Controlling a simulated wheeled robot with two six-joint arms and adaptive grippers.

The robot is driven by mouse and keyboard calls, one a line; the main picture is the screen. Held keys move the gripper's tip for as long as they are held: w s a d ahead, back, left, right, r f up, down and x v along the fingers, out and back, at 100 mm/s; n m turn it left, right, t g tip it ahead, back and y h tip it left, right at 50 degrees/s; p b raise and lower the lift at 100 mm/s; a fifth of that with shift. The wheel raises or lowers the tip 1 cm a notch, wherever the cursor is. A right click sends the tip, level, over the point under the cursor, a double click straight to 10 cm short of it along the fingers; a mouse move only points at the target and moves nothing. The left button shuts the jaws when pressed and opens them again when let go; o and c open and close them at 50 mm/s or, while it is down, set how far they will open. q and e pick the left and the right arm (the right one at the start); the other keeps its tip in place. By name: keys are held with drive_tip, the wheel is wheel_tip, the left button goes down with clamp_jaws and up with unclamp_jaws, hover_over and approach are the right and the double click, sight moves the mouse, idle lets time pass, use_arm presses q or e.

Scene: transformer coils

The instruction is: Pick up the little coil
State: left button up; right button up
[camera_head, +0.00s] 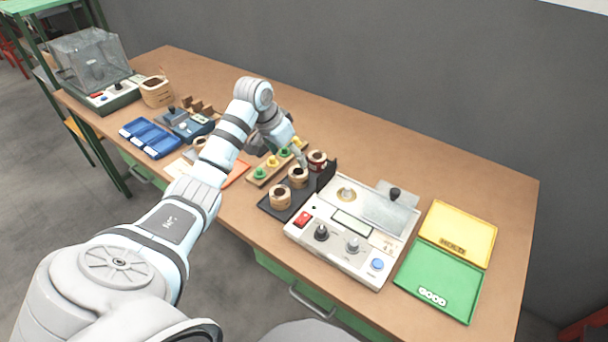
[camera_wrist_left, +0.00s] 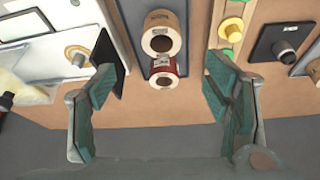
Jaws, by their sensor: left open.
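Several coils stand in a row on a black tray (camera_head: 267,207). The nearest is a tan coil (camera_head: 280,198), then another tan coil (camera_head: 298,178), then a dark red coil (camera_head: 318,157) at the far end. In the left wrist view a tan coil (camera_wrist_left: 163,34) and the smaller-looking red coil (camera_wrist_left: 163,74) show upright with open centres. My left gripper (camera_head: 297,156) is over the far end of the row. In the wrist view its fingers (camera_wrist_left: 160,82) are open, one on each side of the red coil, with gaps on both sides. My right gripper is not in view.
Yellow (camera_head: 460,225) and green (camera_head: 435,280) trays lie at the right.

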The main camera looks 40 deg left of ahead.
sight(298, 172)
use_arm(q)
drive_tip(key=b+x, duration=0.2)
drive_tip(key=x, duration=0.8)
drive_tip(key=shift+s+a+f+b, duration=0.1)
drive_tip(key=shift+a+f+b, duration=0.05)
drive_tip(key=shift+f+b, duration=0.15)
drive_tip(key=shift+r, duration=0.2)
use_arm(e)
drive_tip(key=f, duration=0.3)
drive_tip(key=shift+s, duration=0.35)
use_arm(q)
drive_tip(key=c, duration=1.3)
